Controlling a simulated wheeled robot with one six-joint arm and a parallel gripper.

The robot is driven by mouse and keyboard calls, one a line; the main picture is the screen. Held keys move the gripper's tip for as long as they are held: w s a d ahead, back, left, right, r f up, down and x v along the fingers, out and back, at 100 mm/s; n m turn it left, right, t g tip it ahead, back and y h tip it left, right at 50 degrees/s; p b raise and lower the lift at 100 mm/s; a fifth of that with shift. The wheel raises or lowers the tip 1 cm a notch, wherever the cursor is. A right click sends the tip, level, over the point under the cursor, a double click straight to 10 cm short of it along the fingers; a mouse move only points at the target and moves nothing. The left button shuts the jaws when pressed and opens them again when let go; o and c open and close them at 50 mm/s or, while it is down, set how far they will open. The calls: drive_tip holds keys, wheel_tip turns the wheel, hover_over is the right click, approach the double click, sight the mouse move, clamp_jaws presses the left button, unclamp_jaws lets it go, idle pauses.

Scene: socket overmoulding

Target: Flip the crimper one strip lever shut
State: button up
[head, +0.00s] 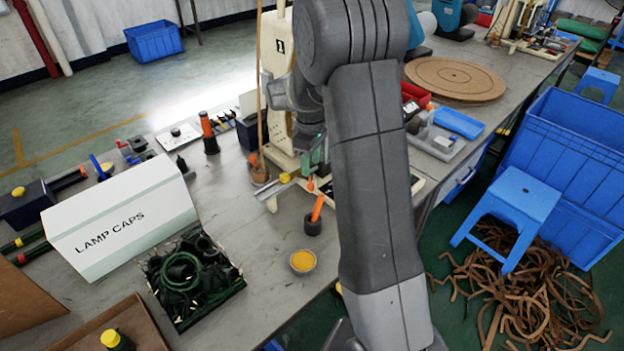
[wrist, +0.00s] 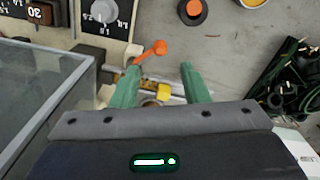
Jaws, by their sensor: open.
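The crimper (head: 281,75) is a cream machine marked "1" on the bench, partly hidden behind my arm. A small orange lever (wrist: 150,52) with a round end shows in the wrist view. It lies slanted beside the edge of a cream dial panel (wrist: 75,15), and I take it for the strip lever. My gripper (wrist: 161,70) is open, with two green fingers apart and nothing held between them. The lever lies just beyond the fingertips, its lower end close to the left one; contact cannot be told. In the head view my arm hides much of the gripper.
A metal rod with a yellow piece (wrist: 164,91) lies below the fingers in the wrist view. A black cup with an orange handle (head: 317,208) and a yellow-filled dish (head: 303,261) stand nearby. A LAMP CAPS box (head: 120,218) and a tray of black parts (head: 235,283) stand left.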

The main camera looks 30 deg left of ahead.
sight(311, 184)
wheel_tip(311, 184, down, 8)
drive_tip(key=shift+r+p, duration=0.25)
drive_tip(key=shift+p, duration=0.05)
clamp_jaws()
